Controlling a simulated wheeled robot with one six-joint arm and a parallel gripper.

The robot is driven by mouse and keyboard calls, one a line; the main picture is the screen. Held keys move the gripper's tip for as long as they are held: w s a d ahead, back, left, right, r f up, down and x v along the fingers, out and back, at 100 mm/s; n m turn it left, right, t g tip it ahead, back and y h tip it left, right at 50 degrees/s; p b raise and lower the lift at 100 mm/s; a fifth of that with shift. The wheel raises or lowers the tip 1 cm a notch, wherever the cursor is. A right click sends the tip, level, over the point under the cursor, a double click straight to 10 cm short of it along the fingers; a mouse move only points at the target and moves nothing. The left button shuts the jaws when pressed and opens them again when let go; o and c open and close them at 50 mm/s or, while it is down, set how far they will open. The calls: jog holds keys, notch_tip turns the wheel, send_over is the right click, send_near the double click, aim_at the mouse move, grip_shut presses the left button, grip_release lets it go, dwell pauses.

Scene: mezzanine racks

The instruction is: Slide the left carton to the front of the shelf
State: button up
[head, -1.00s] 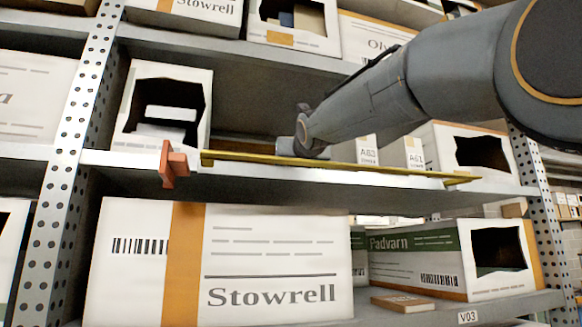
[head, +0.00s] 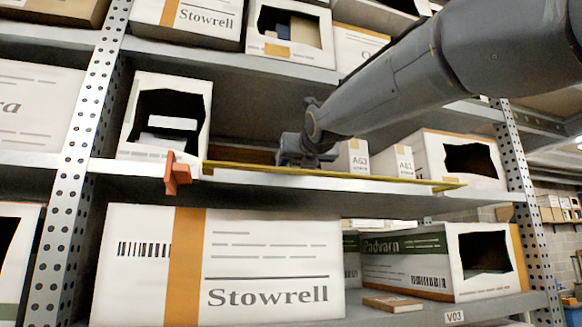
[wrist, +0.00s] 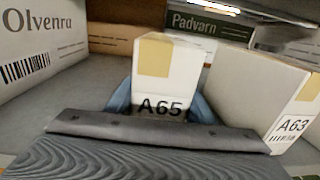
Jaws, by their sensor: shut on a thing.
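The left carton, a small white box marked A65 (wrist: 163,78) with a tan tape patch, stands between my fingers in the wrist view. My gripper (wrist: 160,104) is shut on it, one bluish finger at each side. In the head view my gripper (head: 303,158) is at the middle shelf (head: 130,168), just behind the yellow bar along its front edge; it hides the A65 carton there. The A63 carton (head: 352,159) stands to its right and also shows in the wrist view (wrist: 255,95). The A61 carton (head: 398,161) is further right.
A yellow bar (head: 330,174) runs along the shelf front, with an orange-red bracket (head: 177,174) left of it. An open white box (head: 165,120) stands left and another (head: 465,160) right. In the wrist view, an Olvenra box (wrist: 40,45) and a Padvarn box (wrist: 205,28) stand behind.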

jog(key=shift+s+d, duration=0.2)
jog(key=shift+s, duration=0.4)
jog(key=shift+s, duration=0.1)
jog(key=o, duration=1.4)
jog(key=shift+a, duration=0.1)
jog(key=shift+b+v, duration=1.85)
jog(key=shift+v, duration=2.1)
